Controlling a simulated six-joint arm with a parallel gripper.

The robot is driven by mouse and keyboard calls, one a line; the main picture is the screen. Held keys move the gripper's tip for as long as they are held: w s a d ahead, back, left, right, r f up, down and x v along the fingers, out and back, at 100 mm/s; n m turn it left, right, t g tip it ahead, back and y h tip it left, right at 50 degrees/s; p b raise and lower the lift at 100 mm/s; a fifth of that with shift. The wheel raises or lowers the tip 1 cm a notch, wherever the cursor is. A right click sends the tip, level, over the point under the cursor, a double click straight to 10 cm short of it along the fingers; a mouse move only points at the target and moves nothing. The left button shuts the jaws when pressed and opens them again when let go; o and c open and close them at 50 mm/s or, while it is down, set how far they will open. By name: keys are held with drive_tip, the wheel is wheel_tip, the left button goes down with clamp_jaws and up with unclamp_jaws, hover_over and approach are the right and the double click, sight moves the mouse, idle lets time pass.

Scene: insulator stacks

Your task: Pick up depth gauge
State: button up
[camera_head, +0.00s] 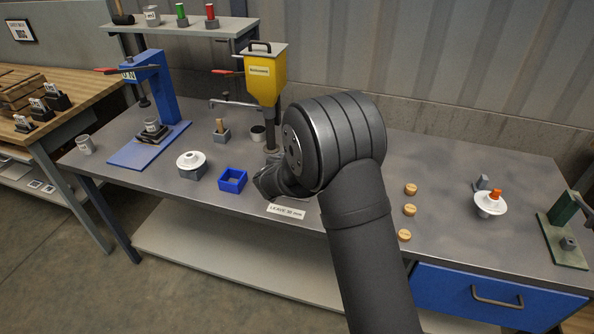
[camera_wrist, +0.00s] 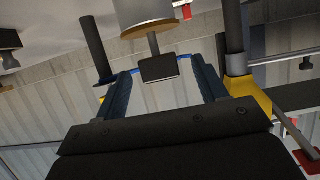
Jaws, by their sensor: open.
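My gripper (camera_head: 267,183) is low over the middle of the bench in the head view, largely hidden by my own arm. In the wrist view its two dark blue fingers (camera_wrist: 160,70) are apart. A small dark block on a thin stem (camera_wrist: 158,68) shows between or beyond the fingertips, and the stem runs into a pale round body (camera_wrist: 145,14). This may be the depth gauge, but I cannot tell for sure. Contact with the fingers is not visible. I cannot pick out the gauge in the head view; my arm may hide it.
A yellow hopper (camera_head: 264,75) stands behind my gripper. A blue tray (camera_head: 233,179), a white insulator disc (camera_head: 191,159) and a blue press (camera_head: 158,88) are left. Several wooden discs (camera_head: 410,209) and another white disc (camera_head: 490,204) are right. A label (camera_head: 286,212) lies at the front edge.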

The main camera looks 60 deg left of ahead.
drive_tip(key=shift+x, duration=1.4)
clamp_jaws()
drive_tip(key=shift+r, duration=0.1)
